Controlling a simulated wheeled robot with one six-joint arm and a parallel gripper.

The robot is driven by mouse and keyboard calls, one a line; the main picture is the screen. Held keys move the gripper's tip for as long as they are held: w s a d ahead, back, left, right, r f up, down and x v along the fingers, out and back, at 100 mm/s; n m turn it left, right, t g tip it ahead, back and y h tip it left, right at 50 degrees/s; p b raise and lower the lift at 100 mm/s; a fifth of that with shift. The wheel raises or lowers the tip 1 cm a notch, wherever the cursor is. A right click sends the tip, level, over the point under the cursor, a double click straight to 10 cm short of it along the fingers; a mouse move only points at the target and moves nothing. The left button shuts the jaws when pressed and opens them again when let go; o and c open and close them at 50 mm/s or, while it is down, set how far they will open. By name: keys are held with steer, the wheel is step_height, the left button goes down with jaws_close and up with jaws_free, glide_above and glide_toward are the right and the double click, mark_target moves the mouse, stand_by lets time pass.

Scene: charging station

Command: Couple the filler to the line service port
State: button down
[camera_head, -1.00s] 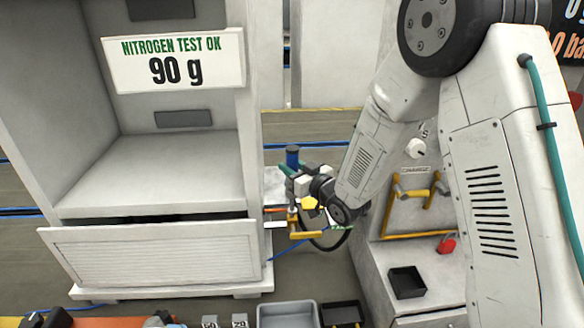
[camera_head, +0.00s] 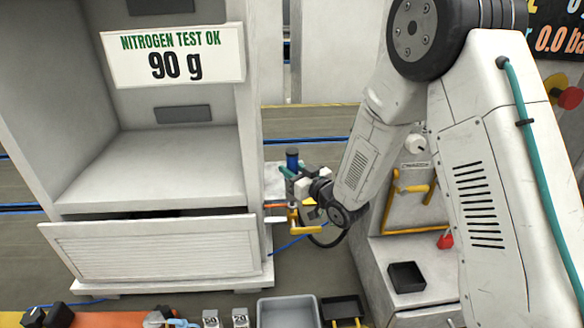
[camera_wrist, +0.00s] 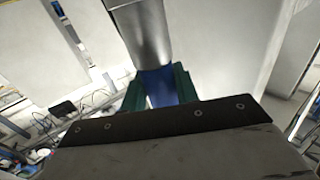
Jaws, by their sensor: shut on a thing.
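My gripper (camera_head: 294,174) is shut on a blue-topped tool, likely the filler (camera_head: 292,158), beside the right side of the white cabinet. The tool stands about upright. In the wrist view, the green fingers (camera_wrist: 160,88) flank its blue body (camera_wrist: 160,86), and a grey metal cylinder (camera_wrist: 143,35) extends above it. Just below my gripper, a yellow bracket (camera_head: 305,230) and a short orange line (camera_head: 275,219) stick out by the cabinet's side, likely where the service port is. The tool's lower end is hidden, so I cannot tell whether it touches the port.
The white cabinet (camera_head: 150,195) with a tilted lower panel stands close on the left. A black hose (camera_head: 328,241) loops below my wrist. A grey bin (camera_head: 288,312) is in front.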

steer(key=shift+f, duration=0.5)
steer(key=shift+f, duration=0.35)
steer(key=shift+f, duration=0.6)
steer(key=c, duration=1)
jaws_free()
steer(key=shift+o, duration=0.2)
steer(key=shift+s, duration=0.1)
steer(key=v, duration=0.7)
steer(key=shift+s+d, duration=0.25)
